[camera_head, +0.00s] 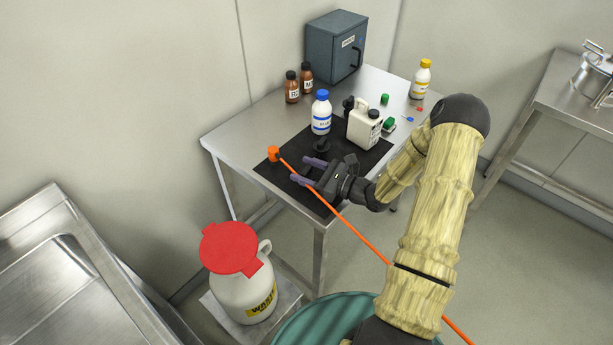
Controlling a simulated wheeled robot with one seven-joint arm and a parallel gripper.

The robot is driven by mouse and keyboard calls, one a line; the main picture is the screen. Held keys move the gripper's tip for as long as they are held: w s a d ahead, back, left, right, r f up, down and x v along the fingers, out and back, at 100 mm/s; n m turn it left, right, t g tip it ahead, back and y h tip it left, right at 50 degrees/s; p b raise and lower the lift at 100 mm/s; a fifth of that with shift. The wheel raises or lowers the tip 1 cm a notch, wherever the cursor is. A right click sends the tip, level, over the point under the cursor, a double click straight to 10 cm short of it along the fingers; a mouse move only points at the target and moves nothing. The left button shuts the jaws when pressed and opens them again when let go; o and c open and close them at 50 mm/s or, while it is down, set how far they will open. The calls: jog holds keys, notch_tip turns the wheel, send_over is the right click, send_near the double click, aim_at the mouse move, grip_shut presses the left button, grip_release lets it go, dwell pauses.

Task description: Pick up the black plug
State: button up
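A small black object (322,146), which looks like the black plug, stands on the black mat (289,181) in front of the white bottle with the blue cap. Dark on dark, its outline is hard to make out. My gripper (308,171) reaches in from the right, low over the mat. Its two purple fingers are apart, and nothing shows between them. The black object is just beyond the fingers, towards the back of the table. I cannot tell whether the farther finger touches it.
The blue-capped bottle (321,113) and a white jerrycan (364,127) stand close behind. Brown bottles (292,89), a grey cabinet (335,47) and a yellow-capped bottle (421,80) are farther back. An orange cable with an orange end (273,154) crosses the mat's front. A red-lidded waste container (246,290) stands below.

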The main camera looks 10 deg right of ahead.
aim_at(306, 169)
jog(key=c, duration=0.8)
jog(key=shift+o, duration=0.2)
jog(key=shift+r, duration=0.15)
notch_tip(306, 169, up, 10)
jog(key=shift+f, duration=0.15)
